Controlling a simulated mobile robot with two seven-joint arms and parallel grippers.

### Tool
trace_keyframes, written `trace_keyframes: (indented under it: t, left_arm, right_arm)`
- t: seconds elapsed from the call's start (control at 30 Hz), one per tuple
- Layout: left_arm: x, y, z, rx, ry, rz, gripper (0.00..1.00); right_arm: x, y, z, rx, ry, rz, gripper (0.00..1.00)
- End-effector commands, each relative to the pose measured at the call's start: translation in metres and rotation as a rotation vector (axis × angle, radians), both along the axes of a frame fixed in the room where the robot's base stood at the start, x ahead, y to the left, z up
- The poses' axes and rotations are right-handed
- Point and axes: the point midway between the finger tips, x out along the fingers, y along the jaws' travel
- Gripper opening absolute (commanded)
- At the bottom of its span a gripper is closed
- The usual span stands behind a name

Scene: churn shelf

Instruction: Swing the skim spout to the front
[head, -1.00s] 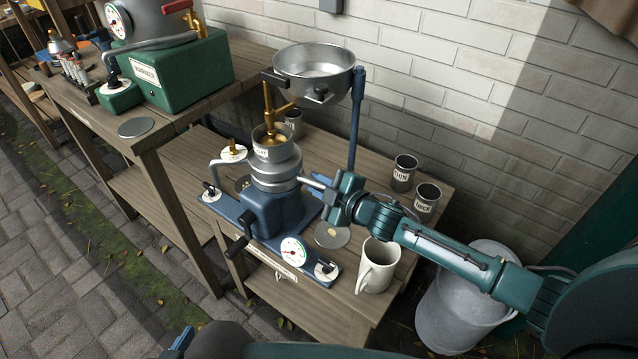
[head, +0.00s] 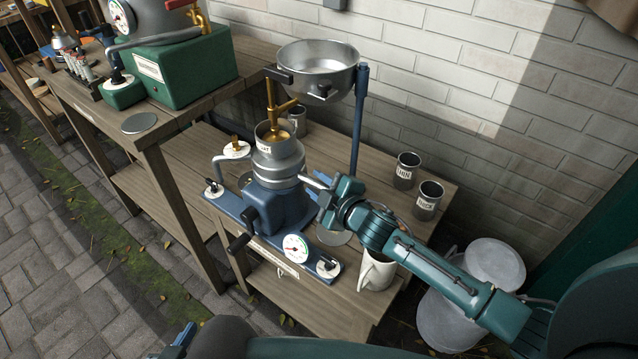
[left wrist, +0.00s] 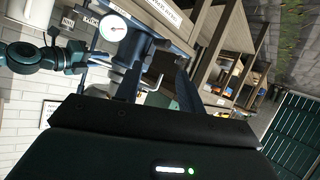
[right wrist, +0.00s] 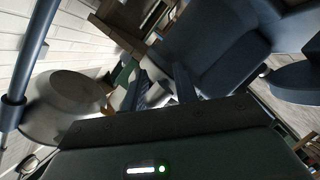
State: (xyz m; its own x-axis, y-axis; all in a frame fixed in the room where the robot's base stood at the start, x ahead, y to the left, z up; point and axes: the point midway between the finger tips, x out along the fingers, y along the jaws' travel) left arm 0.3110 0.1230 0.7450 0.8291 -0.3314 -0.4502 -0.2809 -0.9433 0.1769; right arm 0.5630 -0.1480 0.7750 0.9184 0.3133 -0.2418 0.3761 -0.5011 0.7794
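The separator (head: 274,205) has a blue body and a silver bowl section with a brass-lined cup on top. One silver spout (head: 222,164) curves out on its left side. Another silver spout (head: 316,181) sticks out on its right side, towards my right gripper (head: 326,200). I cannot read which is the skim spout. My right gripper is beside the right spout; contact is unclear. In the right wrist view its fingers (right wrist: 163,92) are apart. My left gripper (head: 182,340) is low at the front edge, away from the separator; its fingers (left wrist: 163,88) are apart in the left wrist view.
A steel supply bowl (head: 318,70) stands above on a blue post (head: 359,125). A white jug (head: 375,272) stands below my right forearm. Two labelled cups, one (head: 406,171) marked THIN, stand at the right. A crank (head: 238,243) and dial (head: 295,247) are at the front.

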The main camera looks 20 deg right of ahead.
Motion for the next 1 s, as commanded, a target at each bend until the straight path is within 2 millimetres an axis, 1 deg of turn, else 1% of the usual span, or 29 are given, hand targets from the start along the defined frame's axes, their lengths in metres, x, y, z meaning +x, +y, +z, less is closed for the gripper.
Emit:
trace_keyframes:
  t: [0.03, 0.1, 0.3, 0.4, 0.47, 0.57, 0.7, 0.8, 0.9, 1.0]
  left_arm:
    - [0.0, 0.0, 0.0, -0.001, 0.001, 0.0, 0.39]
    - [-0.001, 0.0, 0.0, -0.001, 0.001, 0.0, 0.39]
    - [-0.001, 0.0, 0.0, 0.0, 0.002, 0.0, 0.39]
    - [-0.001, 0.0, 0.002, 0.001, 0.002, 0.0, 0.39]
    - [-0.001, 0.0, 0.004, 0.003, 0.001, 0.0, 0.39]
    - [-0.001, 0.0, 0.009, 0.008, 0.002, -0.001, 0.39]
    - [-0.002, 0.001, 0.011, 0.027, 0.006, -0.005, 0.39]
    - [-0.001, 0.002, 0.01, 0.036, 0.009, -0.007, 0.39]
    - [-0.001, 0.001, 0.012, 0.04, 0.008, -0.01, 0.39]
    - [-0.001, 0.001, 0.013, 0.043, 0.006, -0.012, 0.39]
  right_arm:
    - [0.0, 0.0, 0.0, 0.0, -0.001, -0.001, 0.33]
    - [0.0, 0.0, 0.0, 0.001, 0.0, -0.001, 0.38]
    - [0.001, 0.0, 0.001, 0.002, -0.002, -0.001, 0.38]
    - [0.001, -0.001, 0.007, 0.001, -0.003, 0.0, 0.38]
    - [0.001, 0.0, 0.015, 0.001, -0.005, 0.0, 0.38]
    - [0.001, -0.001, 0.033, 0.0, -0.007, 0.001, 0.38]
    - [0.002, -0.001, 0.065, 0.001, -0.012, 0.002, 0.38]
    - [0.002, -0.001, 0.084, 0.002, -0.016, 0.0, 0.38]
    - [0.002, -0.001, 0.095, 0.002, -0.011, 0.0, 0.38]
    - [0.001, -0.001, 0.101, 0.002, -0.007, 0.0, 0.38]
